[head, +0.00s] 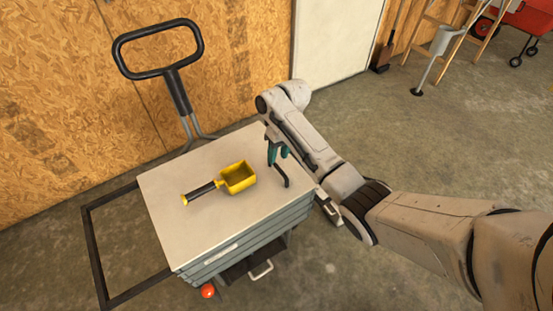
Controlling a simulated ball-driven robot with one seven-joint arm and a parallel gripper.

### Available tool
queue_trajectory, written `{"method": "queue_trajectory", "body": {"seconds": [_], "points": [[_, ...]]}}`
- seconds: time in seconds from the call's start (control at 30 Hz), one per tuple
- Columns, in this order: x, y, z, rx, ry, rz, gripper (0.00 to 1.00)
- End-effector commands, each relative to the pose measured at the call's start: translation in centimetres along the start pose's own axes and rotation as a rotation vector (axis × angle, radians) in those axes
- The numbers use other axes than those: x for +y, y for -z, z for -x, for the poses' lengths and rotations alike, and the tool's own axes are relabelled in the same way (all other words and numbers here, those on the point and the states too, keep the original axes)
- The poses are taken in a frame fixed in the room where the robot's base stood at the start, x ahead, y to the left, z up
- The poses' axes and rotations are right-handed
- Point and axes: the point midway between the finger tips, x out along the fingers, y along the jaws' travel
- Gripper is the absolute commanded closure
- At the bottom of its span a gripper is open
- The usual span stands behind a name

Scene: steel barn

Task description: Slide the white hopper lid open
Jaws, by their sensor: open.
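The white hopper lid (215,224) is the flat pale top of a grey box-shaped hopper (245,243) on a cart. A yellow scoop (238,178) with a black grip lies on the lid. A dark bent bar (281,176), which looks like a handle, stands near the lid's right edge. My gripper (278,155) points down over that right side, with its teal fingers open close to the bar. I cannot tell whether they touch or surround it. No gap shows at the lid's visible edges. My arm hides part of the right side.
A black loop handle (158,50) rises behind the lid, near the wood-panel wall. A black frame (95,250) juts out at the left. A drawer with a pale pull (261,270) and a red ball (207,291) are below.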

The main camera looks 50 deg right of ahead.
Motion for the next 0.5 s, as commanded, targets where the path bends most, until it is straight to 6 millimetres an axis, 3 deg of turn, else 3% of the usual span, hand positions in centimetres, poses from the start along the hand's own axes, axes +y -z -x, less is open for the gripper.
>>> {"method": "queue_trajectory", "body": {"seconds": [0.2, 0.5], "points": [[0.0, 0.0, -2.3, 0.000, 0.000, 0.000, 0.60], [0.0, 0.0, -2.8, 0.000, 0.000, 0.000, 0.60]]}}
